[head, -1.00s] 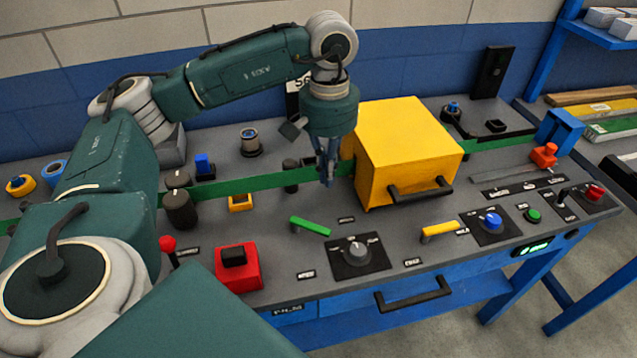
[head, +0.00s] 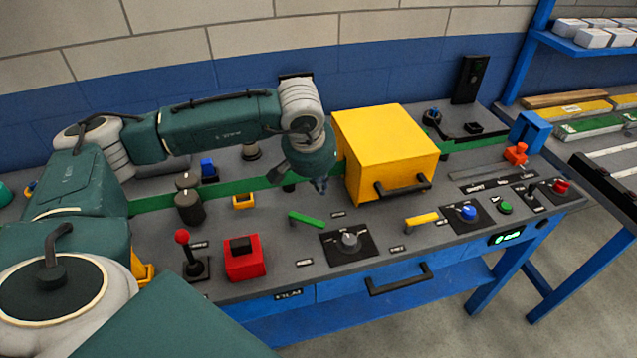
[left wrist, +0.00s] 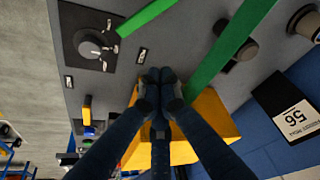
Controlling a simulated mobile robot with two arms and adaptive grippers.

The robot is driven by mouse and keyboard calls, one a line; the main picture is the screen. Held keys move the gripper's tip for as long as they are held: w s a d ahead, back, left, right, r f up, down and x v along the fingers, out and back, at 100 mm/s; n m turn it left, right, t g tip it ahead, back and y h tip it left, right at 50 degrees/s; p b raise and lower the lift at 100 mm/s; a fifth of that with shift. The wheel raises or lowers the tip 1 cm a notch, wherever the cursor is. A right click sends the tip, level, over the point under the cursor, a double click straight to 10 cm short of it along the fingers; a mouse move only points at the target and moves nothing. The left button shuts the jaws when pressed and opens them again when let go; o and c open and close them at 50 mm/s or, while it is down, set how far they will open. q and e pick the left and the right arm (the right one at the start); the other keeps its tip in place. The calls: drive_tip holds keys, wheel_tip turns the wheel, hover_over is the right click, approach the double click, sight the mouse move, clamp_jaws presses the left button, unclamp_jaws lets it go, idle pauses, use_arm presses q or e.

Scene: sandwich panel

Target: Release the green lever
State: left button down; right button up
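The green lever (head: 306,220) is a short bar on the grey panel (head: 270,240), left of the black dial and in front of the green strip. In the left wrist view the lever (left wrist: 147,17) runs up to the top edge. My left gripper (head: 321,187) is above the panel, just behind the lever and apart from it, beside the yellow box. In the left wrist view my left gripper's fingertips (left wrist: 160,76) are together with nothing visible between them. My right gripper is not in view.
The yellow box (head: 390,140) stands right of my left gripper. The black dial (head: 349,241) and yellow lever (head: 421,219) are to the right. The red block (head: 243,263) and red-knobbed stick (head: 183,237) are to the left. The green strip (head: 150,203) crosses behind.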

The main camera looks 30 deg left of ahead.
use_arm(q)
drive_tip(key=p+x, duration=0.1)
drive_tip(key=x, duration=0.5)
drive_tip(key=shift+s+f+p, duration=0.1)
drive_tip(key=shift+f+p, duration=0.15)
drive_tip(key=shift+p, duration=0.3)
drive_tip(key=shift+s+d+p, duration=0.2)
drive_tip(key=shift+s+p, duration=0.4)
drive_tip(key=shift+s, duration=0.6)
drive_tip(key=shift+s+d, duration=0.1)
drive_tip(key=shift+s, duration=0.45)
drive_tip(key=shift+f, duration=0.1)
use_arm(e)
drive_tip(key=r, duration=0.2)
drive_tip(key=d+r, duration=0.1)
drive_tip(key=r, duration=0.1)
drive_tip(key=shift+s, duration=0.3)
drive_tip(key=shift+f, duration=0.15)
use_arm(q)
drive_tip(key=shift+s+d, duration=0.1)
drive_tip(key=shift+m, duration=0.4)
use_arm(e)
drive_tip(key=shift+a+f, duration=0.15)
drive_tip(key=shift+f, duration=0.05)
